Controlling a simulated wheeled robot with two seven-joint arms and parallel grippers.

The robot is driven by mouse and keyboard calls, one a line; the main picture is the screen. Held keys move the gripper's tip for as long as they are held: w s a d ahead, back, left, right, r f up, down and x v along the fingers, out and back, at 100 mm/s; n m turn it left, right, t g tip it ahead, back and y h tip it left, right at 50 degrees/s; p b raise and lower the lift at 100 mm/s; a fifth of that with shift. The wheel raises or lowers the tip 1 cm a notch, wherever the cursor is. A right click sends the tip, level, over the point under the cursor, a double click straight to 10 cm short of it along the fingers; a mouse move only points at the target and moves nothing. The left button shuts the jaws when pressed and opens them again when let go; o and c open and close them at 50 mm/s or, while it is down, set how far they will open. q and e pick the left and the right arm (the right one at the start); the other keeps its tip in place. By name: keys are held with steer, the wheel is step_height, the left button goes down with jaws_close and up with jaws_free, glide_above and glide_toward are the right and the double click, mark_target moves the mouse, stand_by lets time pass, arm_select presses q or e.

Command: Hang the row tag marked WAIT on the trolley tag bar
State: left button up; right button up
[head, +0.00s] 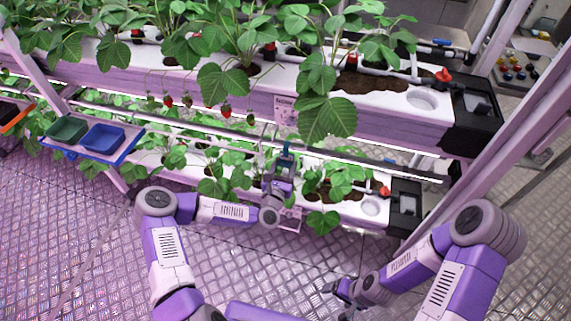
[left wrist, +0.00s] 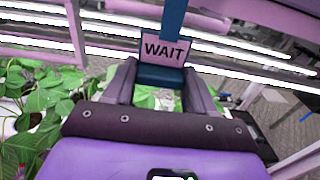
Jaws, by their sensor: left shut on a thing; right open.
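The WAIT row tag (left wrist: 165,48) is teal with a pale label reading WAIT, upright in the left wrist view. My left gripper (left wrist: 164,80) is shut on its lower part. In the head view the tag (head: 286,152) is a small teal shape above my left gripper (head: 283,172), in front of the lower plant row. My right gripper (head: 341,289) is open and empty, low over the floor. I cannot make out the trolley tag bar; a trolley shelf with a blue edge (head: 131,147) stands at the left.
A blue tray (head: 103,138) and a green tray (head: 67,130) sit on the trolley shelf. The upper planter (head: 230,92) and lower planter (head: 345,206) run behind my left gripper, with leaves and hanging berries. The metal floor (head: 70,225) is clear at the left front.

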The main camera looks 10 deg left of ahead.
arm_select(q)
steer(key=shift+s+a, duration=0.1)
steer(key=shift+s, duration=2.7)
